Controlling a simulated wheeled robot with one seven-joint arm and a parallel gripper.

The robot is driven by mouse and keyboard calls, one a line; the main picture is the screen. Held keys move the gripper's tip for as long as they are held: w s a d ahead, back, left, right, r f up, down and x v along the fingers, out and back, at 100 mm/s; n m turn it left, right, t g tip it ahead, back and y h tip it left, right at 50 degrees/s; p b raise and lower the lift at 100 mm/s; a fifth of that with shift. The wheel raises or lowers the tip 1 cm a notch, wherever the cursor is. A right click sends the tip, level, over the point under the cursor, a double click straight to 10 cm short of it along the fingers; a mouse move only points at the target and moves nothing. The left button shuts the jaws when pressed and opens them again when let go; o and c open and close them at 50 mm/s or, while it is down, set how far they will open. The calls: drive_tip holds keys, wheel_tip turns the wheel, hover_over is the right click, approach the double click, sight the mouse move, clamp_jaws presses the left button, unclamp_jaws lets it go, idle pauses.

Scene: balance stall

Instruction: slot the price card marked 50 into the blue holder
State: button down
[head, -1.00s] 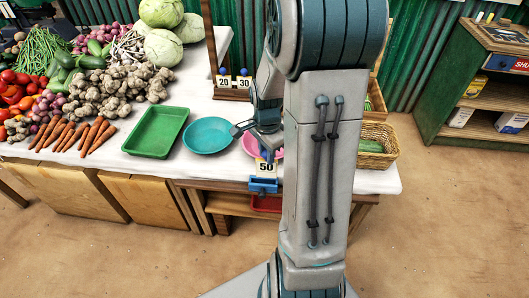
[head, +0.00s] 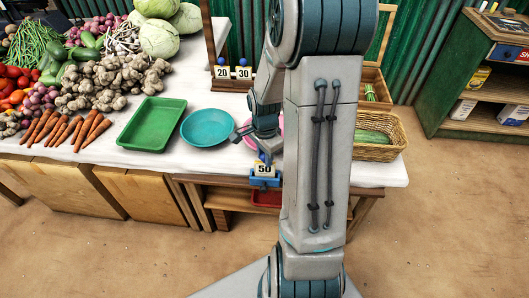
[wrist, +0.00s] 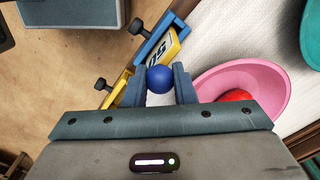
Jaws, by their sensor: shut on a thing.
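The price card marked 50 (head: 264,169) is white with dark digits and a blue ball knob (wrist: 160,79). My gripper (wrist: 160,86) is shut on the knob, one finger on each side. In the head view my gripper (head: 264,148) is at the table's front edge, partly hidden by my arm. The blue holder (head: 264,182) is on the front edge directly below the card. In the wrist view the card (wrist: 159,53) lies against the blue holder (wrist: 150,48). The card's lower edge meets the holder; I cannot tell how deep it sits.
A yellow holder (wrist: 117,89) is beside the blue one. A pink bowl (wrist: 265,80) with something red in it stands close to my gripper. A teal plate (head: 208,128) and green tray (head: 152,124) are left. Cards 20 and 30 stand on a rack (head: 232,86) behind.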

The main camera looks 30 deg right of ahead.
drive_tip(key=shift+f, duration=0.1)
idle(0.3)
drive_tip(key=c, duration=0.6)
unclamp_jaws()
drive_tip(key=shift+o, duration=0.2)
drive_tip(key=shift+r+p, duration=2.5)
drive_tip(key=shift+r, duration=1.05)
